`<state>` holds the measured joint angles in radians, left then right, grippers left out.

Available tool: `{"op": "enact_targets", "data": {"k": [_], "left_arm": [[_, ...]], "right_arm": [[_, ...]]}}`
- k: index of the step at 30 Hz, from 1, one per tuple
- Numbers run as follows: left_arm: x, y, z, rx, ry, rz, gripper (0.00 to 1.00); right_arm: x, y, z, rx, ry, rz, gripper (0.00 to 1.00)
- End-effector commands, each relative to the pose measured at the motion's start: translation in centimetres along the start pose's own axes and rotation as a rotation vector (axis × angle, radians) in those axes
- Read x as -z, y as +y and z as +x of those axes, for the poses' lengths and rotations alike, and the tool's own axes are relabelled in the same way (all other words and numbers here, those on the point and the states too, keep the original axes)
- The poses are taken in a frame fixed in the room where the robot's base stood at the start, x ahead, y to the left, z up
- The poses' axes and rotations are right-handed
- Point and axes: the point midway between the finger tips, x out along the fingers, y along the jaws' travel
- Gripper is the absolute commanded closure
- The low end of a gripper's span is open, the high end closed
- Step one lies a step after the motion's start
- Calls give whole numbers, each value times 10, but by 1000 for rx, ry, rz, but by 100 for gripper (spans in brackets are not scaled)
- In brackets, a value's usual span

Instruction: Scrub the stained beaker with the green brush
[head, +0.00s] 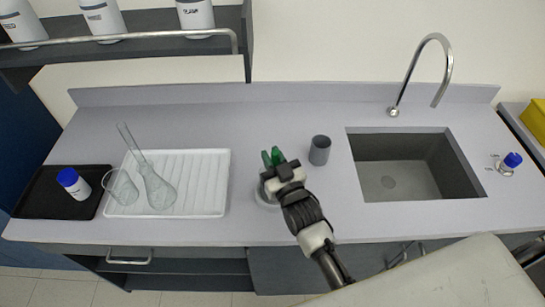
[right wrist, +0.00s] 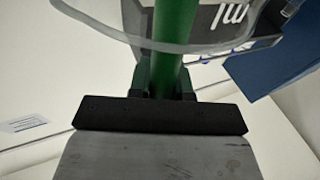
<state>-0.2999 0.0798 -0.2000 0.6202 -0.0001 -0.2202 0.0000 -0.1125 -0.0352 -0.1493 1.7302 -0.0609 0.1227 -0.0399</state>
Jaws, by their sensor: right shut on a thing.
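My right gripper (head: 275,168) is over the middle of the counter, shut on the green brush (right wrist: 175,40). In the head view the green of the brush (head: 277,155) shows just beyond the gripper's jaws. A pale round glass thing (head: 263,196), probably the stained beaker, stands under the gripper, mostly hidden by it. In the right wrist view a clear glass rim (right wrist: 110,35) curves across the brush handle. I cannot tell whether the brush is inside the glass or touching it. No stain can be made out. My left gripper is not in view.
A grey cup (head: 320,150) stands close right of the gripper, before the sink (head: 415,165) and faucet (head: 447,70). At left, a white drying tray (head: 205,185) holds clear glassware; a black tray (head: 40,190) holds a blue-capped bottle (head: 73,183). The counter behind the gripper is clear.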

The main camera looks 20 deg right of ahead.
Motion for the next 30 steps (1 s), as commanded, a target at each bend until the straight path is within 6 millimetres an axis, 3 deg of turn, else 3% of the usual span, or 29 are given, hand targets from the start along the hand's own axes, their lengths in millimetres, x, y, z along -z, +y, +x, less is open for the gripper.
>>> {"op": "enact_targets", "data": {"k": [21, 30], "left_arm": [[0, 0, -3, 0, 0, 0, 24], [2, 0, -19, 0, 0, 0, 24]], "right_arm": [[0, 15, 0, 0, 2, 0, 100], [17, 15, 3, 0, 1, 0, 100]]}}
